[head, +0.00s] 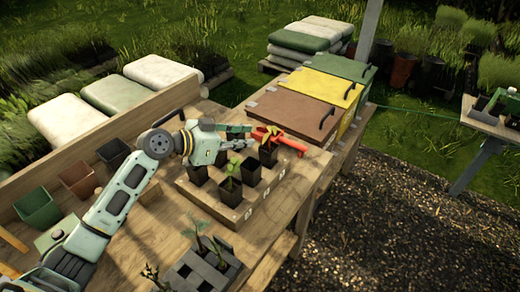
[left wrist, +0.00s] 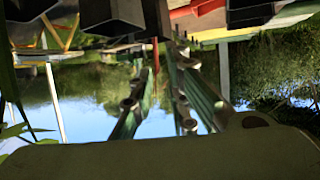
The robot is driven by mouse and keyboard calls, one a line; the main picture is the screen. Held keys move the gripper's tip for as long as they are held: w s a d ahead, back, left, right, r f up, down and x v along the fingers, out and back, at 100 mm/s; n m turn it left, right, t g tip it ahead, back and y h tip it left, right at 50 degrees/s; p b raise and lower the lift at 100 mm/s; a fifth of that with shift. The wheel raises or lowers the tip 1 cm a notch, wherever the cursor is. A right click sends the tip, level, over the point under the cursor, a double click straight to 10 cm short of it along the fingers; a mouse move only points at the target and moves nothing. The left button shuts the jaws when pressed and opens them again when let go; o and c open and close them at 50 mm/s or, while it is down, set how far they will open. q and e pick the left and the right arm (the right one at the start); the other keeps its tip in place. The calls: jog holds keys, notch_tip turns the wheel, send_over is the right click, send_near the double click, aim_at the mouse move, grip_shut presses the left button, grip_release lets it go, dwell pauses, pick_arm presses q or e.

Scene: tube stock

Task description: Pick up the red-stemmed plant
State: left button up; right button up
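The red-stemmed plant (head: 266,133) has yellow-green leaves and grows from a black pot at the tray's far right. Its red stem shows as a thin upright line in the left wrist view (left wrist: 155,53). My left gripper (head: 247,136) is open just left of the plant, at stem height. In the left wrist view its fingers (left wrist: 162,75) are apart, with the stem near or between the tips; contact cannot be told. My right gripper is not in view.
A wooden tray (head: 205,199) holds several black pots, one with a green plant (head: 231,172). A red tool (head: 290,143) lies close beyond the plant. Brown, yellow and green lidded bins (head: 296,112) stand behind. A grey crate (head: 190,272) with seedlings stands in front.

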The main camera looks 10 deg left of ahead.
aim_at(269, 140)
pick_arm(q)
jog(key=p+x, duration=0.1)
jog(key=x, duration=0.2)
jog(key=p+x, duration=0.2)
jog(key=x, duration=0.1)
jog(key=shift+d+r, duration=0.2)
jog(key=shift+d, duration=0.2)
jog(key=shift+d+f, duration=0.15)
jog(key=shift+f, duration=0.05)
jog(key=shift+d+f, duration=0.15)
jog(key=shift+d, duration=0.1)
jog(key=shift+w, duration=0.15)
jog(key=shift+w+f, duration=0.1)
jog(key=c, duration=0.3)
grip_shut()
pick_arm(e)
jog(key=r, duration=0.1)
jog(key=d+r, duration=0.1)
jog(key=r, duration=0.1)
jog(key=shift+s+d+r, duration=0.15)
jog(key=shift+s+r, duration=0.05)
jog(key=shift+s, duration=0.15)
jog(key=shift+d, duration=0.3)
